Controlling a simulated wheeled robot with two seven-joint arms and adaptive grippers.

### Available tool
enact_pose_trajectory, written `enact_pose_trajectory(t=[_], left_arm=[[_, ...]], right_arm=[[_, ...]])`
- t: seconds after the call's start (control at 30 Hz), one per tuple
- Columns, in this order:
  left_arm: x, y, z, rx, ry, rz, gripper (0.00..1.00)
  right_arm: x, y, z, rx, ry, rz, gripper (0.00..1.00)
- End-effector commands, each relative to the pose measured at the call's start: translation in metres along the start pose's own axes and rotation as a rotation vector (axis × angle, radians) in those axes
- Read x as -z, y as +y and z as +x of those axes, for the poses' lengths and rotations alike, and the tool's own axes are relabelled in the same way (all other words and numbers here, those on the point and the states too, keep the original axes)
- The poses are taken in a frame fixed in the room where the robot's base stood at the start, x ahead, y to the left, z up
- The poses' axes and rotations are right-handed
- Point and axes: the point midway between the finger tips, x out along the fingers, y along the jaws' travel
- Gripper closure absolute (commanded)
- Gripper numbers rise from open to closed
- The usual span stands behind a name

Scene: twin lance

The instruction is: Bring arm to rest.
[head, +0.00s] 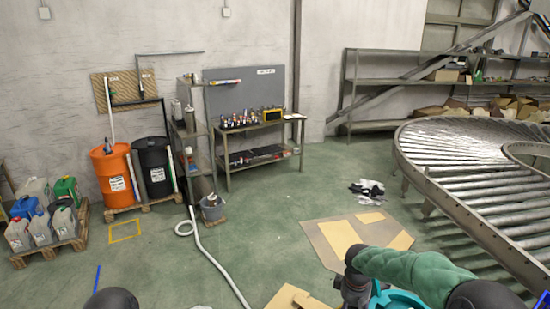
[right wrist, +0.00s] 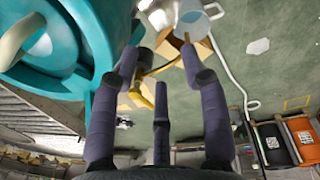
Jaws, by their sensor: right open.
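My right arm comes in from the lower right of the head view in a green sleeve. Its gripper (head: 355,284) is at the bottom edge, partly cut off, above the floor and beside a teal object (head: 402,300). In the right wrist view the dark purple fingers of this gripper (right wrist: 160,62) are spread apart with nothing held between them. The teal object (right wrist: 98,22), round with a pale handle, fills the upper left there, close to the left finger. A dark rounded part at the bottom left of the head view appears to be mine; my left gripper does not show.
An orange drum (head: 111,175) and a black drum (head: 155,167) stand on pallets at the left. A white hose (head: 215,262) runs along the floor. A roller conveyor (head: 470,165) curves at the right. Flat cardboard (head: 330,240) lies on the floor. The middle floor is mostly clear.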

Motion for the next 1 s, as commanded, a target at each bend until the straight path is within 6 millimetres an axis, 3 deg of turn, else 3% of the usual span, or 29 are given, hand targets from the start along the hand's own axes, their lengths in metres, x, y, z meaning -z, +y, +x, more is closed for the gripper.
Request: enact_pose_trajectory(t=[0.27, 0.47, 0.6, 0.8, 1.0], left_arm=[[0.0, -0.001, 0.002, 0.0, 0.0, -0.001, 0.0], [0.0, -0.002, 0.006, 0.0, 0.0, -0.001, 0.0], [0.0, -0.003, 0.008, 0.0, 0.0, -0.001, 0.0], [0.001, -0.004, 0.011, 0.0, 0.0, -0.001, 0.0], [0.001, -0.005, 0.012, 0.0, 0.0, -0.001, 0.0]], right_arm=[[-0.012, -0.056, 0.067, 0.129, 0.031, 0.047, 0.54], [-0.046, -0.135, 0.14, 0.288, 0.056, 0.171, 0.54], [-0.087, -0.198, 0.185, 0.393, 0.062, 0.334, 0.54], [-0.153, -0.261, 0.218, 0.446, 0.039, 0.569, 0.54], [-0.191, -0.286, 0.225, 0.436, 0.02, 0.699, 0.54]])
